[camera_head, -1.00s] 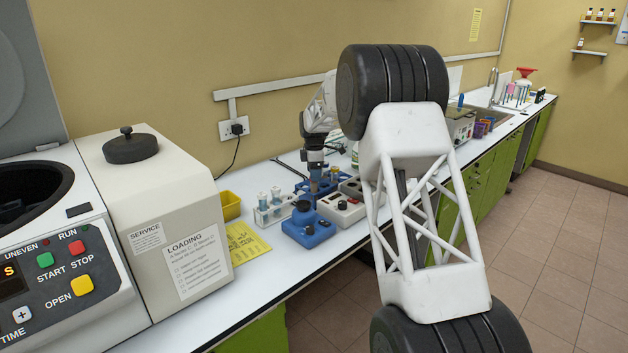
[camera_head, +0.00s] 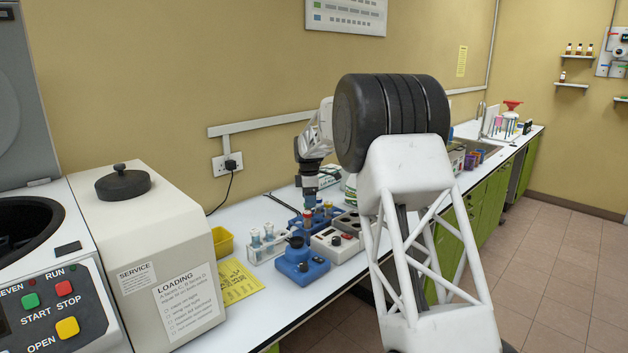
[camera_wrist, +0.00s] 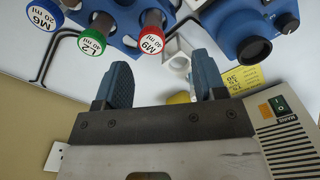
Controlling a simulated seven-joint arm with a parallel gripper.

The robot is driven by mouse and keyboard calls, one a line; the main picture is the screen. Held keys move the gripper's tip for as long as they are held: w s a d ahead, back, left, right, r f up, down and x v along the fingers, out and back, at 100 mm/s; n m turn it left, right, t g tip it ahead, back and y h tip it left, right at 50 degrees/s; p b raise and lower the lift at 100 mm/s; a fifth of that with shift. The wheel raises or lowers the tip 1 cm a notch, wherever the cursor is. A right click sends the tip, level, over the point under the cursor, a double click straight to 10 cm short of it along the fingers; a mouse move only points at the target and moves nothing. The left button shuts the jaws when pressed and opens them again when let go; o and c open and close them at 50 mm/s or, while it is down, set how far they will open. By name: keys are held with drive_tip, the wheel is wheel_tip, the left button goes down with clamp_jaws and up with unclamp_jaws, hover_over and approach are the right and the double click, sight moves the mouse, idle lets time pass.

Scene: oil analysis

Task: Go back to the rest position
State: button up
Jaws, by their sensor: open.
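My gripper (camera_wrist: 162,85) shows in the wrist view with its two blue-grey fingers spread apart and nothing held between them. In the head view my gripper (camera_head: 308,204) points down above the blue tube rack (camera_head: 318,215) on the bench, partly hidden by its own wrist. In the wrist view, tubes with a blue cap (camera_wrist: 43,16), a green cap (camera_wrist: 92,41) and a red cap (camera_wrist: 151,41) stand in the blue rack beyond the fingertips. The fingers look apart from the tubes.
A white centrifuge (camera_head: 45,300) and a beige box (camera_head: 160,265) stand at the left. The floor (camera_head: 560,260) at right is clear.

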drive_tip(key=s+d+r+m, duration=0.3)
drive_tip(key=s+d+r, duration=0.2)
drive_tip(key=s, duration=0.6)
drive_tip(key=s+d+r+m+t, duration=0.1)
drive_tip(key=s+d+r+m, duration=0.4)
drive_tip(key=s, duration=0.6)
drive_tip(key=s+d+r+m, duration=0.2)
drive_tip(key=s+d+r, duration=0.3)
drive_tip(key=s, duration=0.7)
drive_tip(key=s+d+f+m, duration=0.2)
drive_tip(key=s+m, duration=0.1)
drive_tip(key=s, duration=0.9)
drive_tip(key=s+d+f+m+t, duration=0.1)
drive_tip(key=s+d+f+m, duration=0.1)
drive_tip(key=s, duration=1)
drive_tip(key=s+d+f+m, duration=0.2)
drive_tip(key=s+m, duration=0.3)
drive_tip(key=s, duration=0.8)
drive_tip(key=shift+f+t, duration=0.3)
drive_tip(key=shift+f, duration=0.25)
